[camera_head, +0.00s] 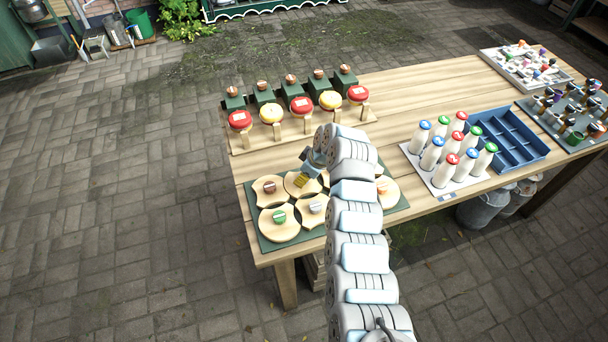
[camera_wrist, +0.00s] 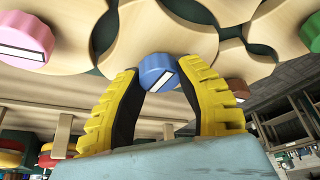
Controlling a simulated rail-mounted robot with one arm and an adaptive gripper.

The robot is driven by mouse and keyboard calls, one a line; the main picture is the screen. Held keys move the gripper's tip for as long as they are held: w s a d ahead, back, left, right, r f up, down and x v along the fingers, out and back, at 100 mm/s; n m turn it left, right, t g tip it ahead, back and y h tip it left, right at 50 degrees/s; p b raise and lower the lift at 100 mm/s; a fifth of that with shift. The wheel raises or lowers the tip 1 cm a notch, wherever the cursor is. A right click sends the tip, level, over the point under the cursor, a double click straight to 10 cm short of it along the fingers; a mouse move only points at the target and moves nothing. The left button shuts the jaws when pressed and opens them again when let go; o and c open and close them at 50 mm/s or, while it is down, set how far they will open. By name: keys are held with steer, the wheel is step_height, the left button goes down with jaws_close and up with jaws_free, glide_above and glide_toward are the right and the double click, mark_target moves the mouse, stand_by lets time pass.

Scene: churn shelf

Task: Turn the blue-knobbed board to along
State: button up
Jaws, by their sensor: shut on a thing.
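The blue knob (camera_wrist: 158,72) with a white bar shows in the wrist view, between the two yellow-padded fingers of my gripper (camera_wrist: 160,68). My gripper is shut on this knob, and the white bar slants across it. The wooden board (camera_wrist: 150,30) that bears it lies among other boards. In the head view my gripper (camera_head: 304,180) is down over this board (camera_head: 291,182) in the back row on the green mat (camera_head: 262,243). There the fingers and arm hide the blue knob and part of the board. I cannot tell the board's exact angle.
Behind stands a rack with red and yellow round tops (camera_head: 271,113). Milk bottles (camera_head: 441,160) and a blue crate (camera_head: 508,140) stand to the right.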

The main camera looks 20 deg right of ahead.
steer(key=m+h+p, duration=0.1)
steer(key=m+p, duration=0.1)
steer(key=m, duration=0.1)
steer(key=shift+a+t, duration=0.2)
steer(key=shift+t, duration=0.1)
jaws_close()
steer(key=m+h+p, duration=0.2)
steer(key=m, duration=0.3)
steer(key=shift+f+m+p, duration=0.1)
steer(key=shift+m+p, duration=0.2)
steer(key=shift+p, duration=0.05)
steer(key=m+h, duration=0.1)
steer(key=m, duration=0.2)
steer(key=shift+f+m+h, duration=0.1)
steer(key=shift+m+h, duration=0.2)
jaws_free()
steer(key=m+g+h+b, duration=0.1)
steer(key=m+b, duration=0.1)
steer(key=m, duration=0.2)
steer(key=shift+m+b, duration=0.3)
steer(key=shift+m, duration=0.1)
steer(key=shift+h, duration=0.3)
jaws_close()
steer(key=shift+d, duration=0.1)
steer(key=o, duration=1.2)
jaws_free()
steer(key=shift+r, duration=0.25)
